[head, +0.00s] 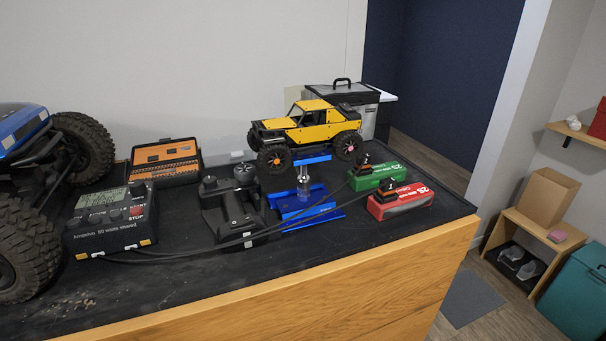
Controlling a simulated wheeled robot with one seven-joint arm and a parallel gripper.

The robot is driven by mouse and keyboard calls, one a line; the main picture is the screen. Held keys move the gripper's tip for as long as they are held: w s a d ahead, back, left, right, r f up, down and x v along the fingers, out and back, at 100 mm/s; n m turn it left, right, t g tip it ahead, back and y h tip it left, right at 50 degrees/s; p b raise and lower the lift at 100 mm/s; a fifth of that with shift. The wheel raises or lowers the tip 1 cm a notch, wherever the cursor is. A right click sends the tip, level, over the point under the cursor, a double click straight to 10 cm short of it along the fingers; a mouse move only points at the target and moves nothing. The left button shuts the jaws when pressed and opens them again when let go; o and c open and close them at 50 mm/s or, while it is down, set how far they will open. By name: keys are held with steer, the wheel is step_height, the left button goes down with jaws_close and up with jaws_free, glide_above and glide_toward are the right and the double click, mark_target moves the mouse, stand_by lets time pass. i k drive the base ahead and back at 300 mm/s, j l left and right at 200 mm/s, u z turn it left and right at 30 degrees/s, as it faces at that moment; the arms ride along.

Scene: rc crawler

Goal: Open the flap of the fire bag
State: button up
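A grey box-shaped bag (369,116) with a dark top and a black carry handle (342,82) stands at the back right of the bench in the head view. It looks like the fire bag. Its dark top flap (325,97) appears to lie flat over it, though I cannot make out the flap's edge or fastening. The yellow crawler in front hides much of the bag's lower front. My gripper is not in view.
A yellow crawler (310,121) sits on a blue stand (303,195) before the bag. Green (377,177) and red (401,201) batteries, a charger (110,220), a transmitter (232,207), cables and an orange-black case (165,158) crowd the black bench (190,295). Its front edge is clearer.

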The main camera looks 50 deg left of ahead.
mark_target(359, 88)
steer(key=u, duration=1.05)
